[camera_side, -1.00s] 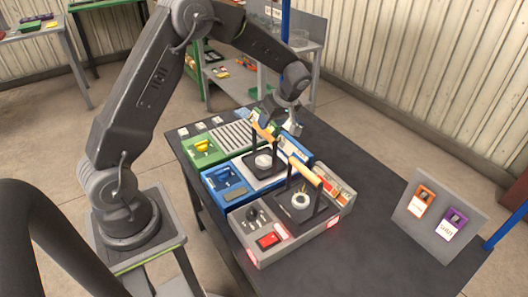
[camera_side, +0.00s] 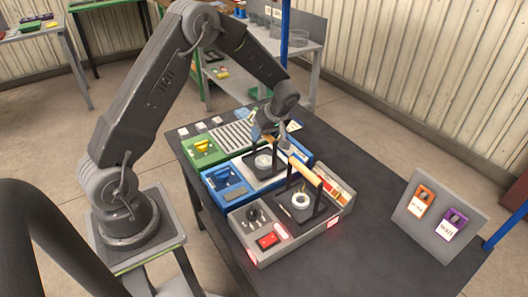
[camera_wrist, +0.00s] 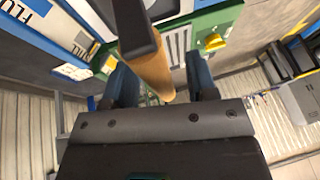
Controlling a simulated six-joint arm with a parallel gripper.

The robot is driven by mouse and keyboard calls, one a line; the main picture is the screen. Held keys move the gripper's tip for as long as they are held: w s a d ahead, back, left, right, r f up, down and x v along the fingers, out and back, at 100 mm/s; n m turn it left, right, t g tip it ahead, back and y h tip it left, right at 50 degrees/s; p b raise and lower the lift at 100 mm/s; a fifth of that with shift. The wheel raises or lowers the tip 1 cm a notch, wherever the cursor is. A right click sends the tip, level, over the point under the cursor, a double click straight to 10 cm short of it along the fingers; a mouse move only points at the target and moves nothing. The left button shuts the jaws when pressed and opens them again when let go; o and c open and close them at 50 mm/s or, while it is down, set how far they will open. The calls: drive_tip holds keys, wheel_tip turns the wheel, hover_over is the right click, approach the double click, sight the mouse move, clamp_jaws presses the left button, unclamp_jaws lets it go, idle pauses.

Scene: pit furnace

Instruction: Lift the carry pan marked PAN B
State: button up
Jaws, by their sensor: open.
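Two carry pans with wooden bar handles stand in the furnace units in the side view. One is in the middle blue unit, a dark pan (camera_side: 264,161) with black uprights. The other, a dark pan (camera_side: 301,203) with its wooden handle (camera_side: 306,172) in plain view, is in the front grey unit. I cannot read a PAN B marking on either. My gripper (camera_side: 269,137) is down at the middle pan's handle, hiding most of it. In the wrist view a wooden handle (camera_wrist: 152,72) with a black end lies between my open blue-grey fingers (camera_wrist: 160,85).
A green unit (camera_side: 203,152) stands behind the blue unit (camera_side: 220,185). The front grey unit (camera_side: 262,257) carries a red block. A sloped board (camera_side: 432,238) with orange and purple tags stands at the right. The dark tabletop (camera_side: 360,185) between is clear.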

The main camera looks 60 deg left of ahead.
drive_tip(key=shift+f, duration=0.25)
idle(0.3)
clamp_jaws()
idle(0.4)
